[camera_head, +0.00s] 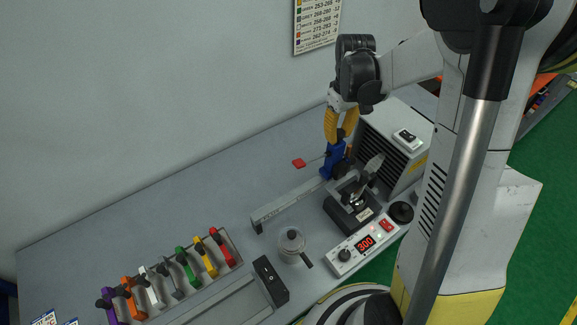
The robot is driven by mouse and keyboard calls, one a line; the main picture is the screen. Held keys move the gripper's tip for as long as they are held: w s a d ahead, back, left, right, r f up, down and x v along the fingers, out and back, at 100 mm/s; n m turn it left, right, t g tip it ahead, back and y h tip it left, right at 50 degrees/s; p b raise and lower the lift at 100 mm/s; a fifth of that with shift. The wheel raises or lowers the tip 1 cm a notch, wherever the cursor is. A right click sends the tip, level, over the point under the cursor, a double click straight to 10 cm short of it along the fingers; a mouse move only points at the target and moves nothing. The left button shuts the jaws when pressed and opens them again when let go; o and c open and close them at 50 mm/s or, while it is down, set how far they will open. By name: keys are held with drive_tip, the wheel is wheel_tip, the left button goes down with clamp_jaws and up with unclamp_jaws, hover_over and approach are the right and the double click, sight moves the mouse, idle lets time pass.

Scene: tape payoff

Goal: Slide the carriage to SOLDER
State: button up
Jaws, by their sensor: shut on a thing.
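The blue carriage (332,160) stands at the far right end of the visible part of the pale rail (287,202), close to the black soldering stand. My gripper (338,141), with yellow fingers, reaches down from above and is shut on the top of the carriage. A small red tab (298,163) shows left of the carriage; a thin line seems to join them. No SOLDER mark is readable in this view, and the rail behind the carriage is hidden.
The black soldering stand (350,208) and a grey vented box (392,143) crowd the right side. A control panel (364,243) reads 300. A small lidded pot (291,241) and a rack of several coloured handles (176,268) lie nearer. The back left bench is clear.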

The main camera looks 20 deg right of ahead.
drive_tip(key=o, duration=1.1)
drive_tip(key=shift+c, duration=0.2)
drive_tip(key=shift+r+p, duration=2.3)
drive_tip(key=shift+r, duration=1.25)
